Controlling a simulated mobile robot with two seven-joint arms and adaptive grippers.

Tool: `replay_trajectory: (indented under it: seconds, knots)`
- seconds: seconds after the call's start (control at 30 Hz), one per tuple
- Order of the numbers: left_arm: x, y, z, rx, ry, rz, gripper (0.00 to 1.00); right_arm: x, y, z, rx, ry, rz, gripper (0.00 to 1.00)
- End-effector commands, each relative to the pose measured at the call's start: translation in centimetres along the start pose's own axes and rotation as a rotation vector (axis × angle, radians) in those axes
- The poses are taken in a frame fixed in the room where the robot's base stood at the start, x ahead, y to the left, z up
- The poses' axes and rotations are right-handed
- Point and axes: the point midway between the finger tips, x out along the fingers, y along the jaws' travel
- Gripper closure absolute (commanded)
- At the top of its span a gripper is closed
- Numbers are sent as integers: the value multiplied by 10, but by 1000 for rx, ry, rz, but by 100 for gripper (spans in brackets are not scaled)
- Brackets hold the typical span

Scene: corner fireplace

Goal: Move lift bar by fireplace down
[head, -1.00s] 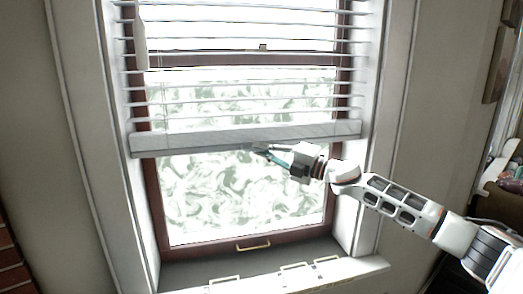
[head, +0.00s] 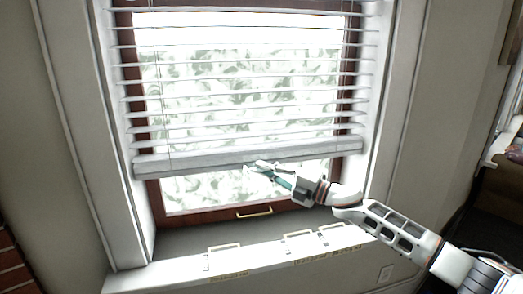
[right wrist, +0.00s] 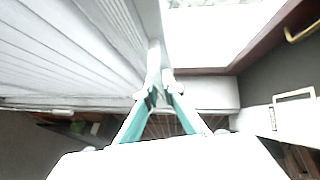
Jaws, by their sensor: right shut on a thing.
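The lift bar (head: 210,160) is the thick pale bottom rail of the white slatted blind (head: 240,95) over the window. It spans the window's width, a little above the sill, with some glass showing below it. My right gripper (head: 262,167) is at the bar's lower edge, right of its middle, and is shut on it. In the right wrist view, the fingertips (right wrist: 156,90) close on the end-on edge of the bar (right wrist: 154,58). The exact contact is partly hidden by the fingers. My left gripper is out of view.
The brown window frame (head: 200,217) has a brass handle (head: 254,214) at its bottom. The white sill ledge (head: 190,270) below carries several small handles. Brickwork (head: 12,265) shows at the lower left.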

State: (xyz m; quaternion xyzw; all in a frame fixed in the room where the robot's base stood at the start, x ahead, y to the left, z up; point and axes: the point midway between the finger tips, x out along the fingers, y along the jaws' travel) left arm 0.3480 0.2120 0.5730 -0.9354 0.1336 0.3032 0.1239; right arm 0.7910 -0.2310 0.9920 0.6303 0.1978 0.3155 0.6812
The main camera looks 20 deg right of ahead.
Motion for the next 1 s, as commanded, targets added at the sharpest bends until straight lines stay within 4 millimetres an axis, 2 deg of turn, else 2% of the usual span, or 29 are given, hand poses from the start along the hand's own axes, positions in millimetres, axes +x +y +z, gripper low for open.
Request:
replay_trajectory:
  seconds: [0.03,0.1,0.2,0.4,0.63,1.0]
  knots:
    - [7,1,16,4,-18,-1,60,-5,-42,-6,18,2,-18,100]
    - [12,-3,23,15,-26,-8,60,-8,-67,-10,19,3,-19,100]
    - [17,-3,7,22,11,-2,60,-13,-98,-14,19,2,-18,100]
    - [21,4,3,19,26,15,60,-19,-145,-21,15,3,-16,100]
    - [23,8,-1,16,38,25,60,-23,-172,-24,8,3,-8,100]
    - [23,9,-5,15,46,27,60,-23,-176,-24,0,3,-1,100]
